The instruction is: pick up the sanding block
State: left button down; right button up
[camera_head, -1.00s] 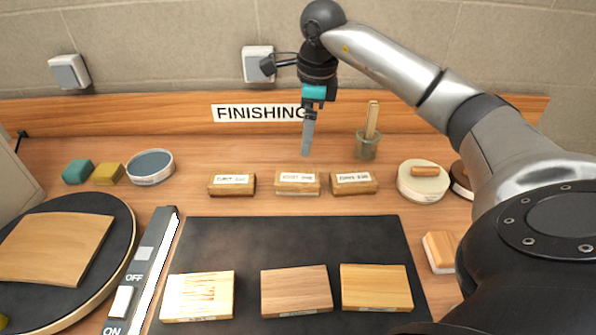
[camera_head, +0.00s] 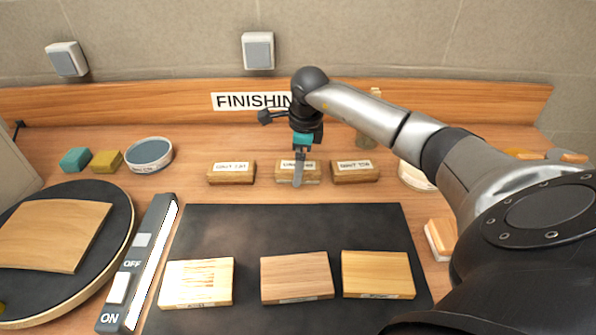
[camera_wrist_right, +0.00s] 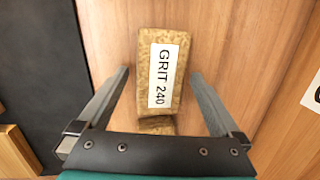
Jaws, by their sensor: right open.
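Three small brown sanding blocks with white labels stand in a row behind the black mat: a left block (camera_head: 231,173), a middle block (camera_head: 312,174) and a right block (camera_head: 355,172). My right gripper (camera_head: 297,184) is over the middle block, and its finger hides part of that block and its label. In the right wrist view, my open gripper (camera_wrist_right: 160,73) has one finger on each side of a sanding block (camera_wrist_right: 178,105) labelled GRIT 240. Gaps show between fingers and block. My left gripper is out of view.
The black mat (camera_head: 290,225) in front carries three wooden boards, one of them the middle board (camera_head: 297,278). A blue-topped round tin (camera_head: 149,154) and a switch strip (camera_head: 140,265) are at left. My right arm covers much of the right side.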

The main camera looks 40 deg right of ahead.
jog(key=shift+f, duration=0.25)
jog(key=shift+c, duration=0.4)
jog(key=c, duration=1.2)
jog(key=shift+o, duration=0.2)
jog(key=shift+r, duration=0.1)
notch_tip(320, 180, up, 20)
jog(key=p, duration=0.2)
jog(key=shift+p, duration=0.4)
